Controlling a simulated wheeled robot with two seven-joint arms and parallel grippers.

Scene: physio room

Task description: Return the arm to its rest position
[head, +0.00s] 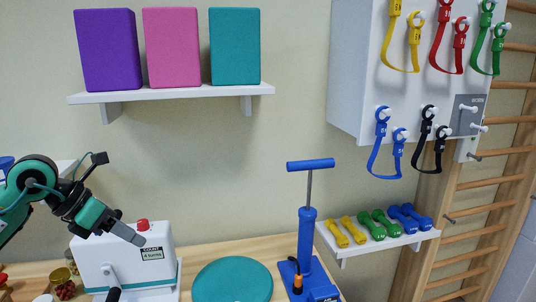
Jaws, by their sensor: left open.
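My left arm comes in from the left, and its gripper (130,235) points down and to the right. The gripper is open, with nothing seen between its fingers. It shows in front of the white box (130,262) with a red button and a "COUNT 4 turns" label. From this angle I cannot tell how far it is from the box. My right gripper is not in view.
A blue pump (307,240) and a teal disc (232,280) stand on the wooden table. Dumbbells (379,231) lie on a low shelf. Blocks (173,47) sit on a wall shelf. Bands hang from a white board (350,75). Wooden wall bars (490,190) stand right.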

